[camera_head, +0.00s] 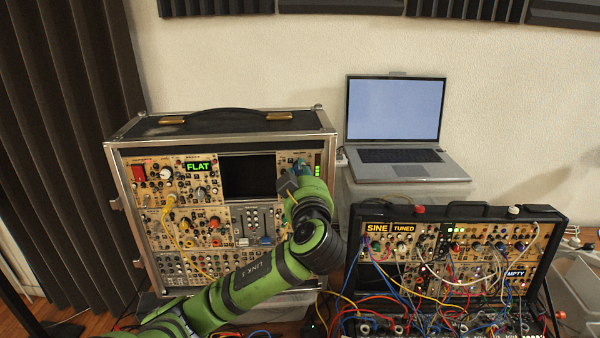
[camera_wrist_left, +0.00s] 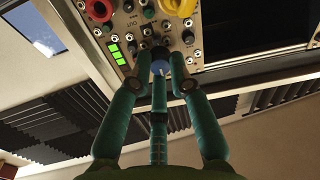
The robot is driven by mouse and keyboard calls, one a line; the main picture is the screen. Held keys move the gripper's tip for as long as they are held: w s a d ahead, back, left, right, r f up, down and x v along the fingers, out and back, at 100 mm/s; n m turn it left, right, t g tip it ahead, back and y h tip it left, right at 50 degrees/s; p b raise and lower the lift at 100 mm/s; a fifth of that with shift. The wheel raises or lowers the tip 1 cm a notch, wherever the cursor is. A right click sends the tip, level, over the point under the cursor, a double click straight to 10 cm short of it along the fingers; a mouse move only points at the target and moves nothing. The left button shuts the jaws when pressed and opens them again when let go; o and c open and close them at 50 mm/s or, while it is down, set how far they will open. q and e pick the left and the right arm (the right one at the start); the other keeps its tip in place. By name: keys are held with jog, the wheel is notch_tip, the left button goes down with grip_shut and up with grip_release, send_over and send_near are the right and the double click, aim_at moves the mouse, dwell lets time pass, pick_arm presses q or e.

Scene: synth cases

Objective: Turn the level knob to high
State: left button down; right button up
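In the head view my left gripper (camera_head: 300,180) is at the upper right of the large case (camera_head: 120,180), beside the level meter (camera_head: 318,171), and hides the knob. The knob's label and exact setting are too small to read. My right gripper is out of view.
A second, cabled case (camera_head: 450,212) stands at right. A laptop (camera_head: 395,125) is open behind it. Other knobs crowd the panel near my fingers.

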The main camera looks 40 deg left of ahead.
pick_arm(q)
jog(key=shift+r, duration=0.15)
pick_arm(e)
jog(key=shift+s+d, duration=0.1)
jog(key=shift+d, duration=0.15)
pick_arm(q)
jog(key=shift+m+t+p, duration=0.5)
jog(key=shift+m+p, duration=2.65)
jog(key=shift+m, duration=10.55)
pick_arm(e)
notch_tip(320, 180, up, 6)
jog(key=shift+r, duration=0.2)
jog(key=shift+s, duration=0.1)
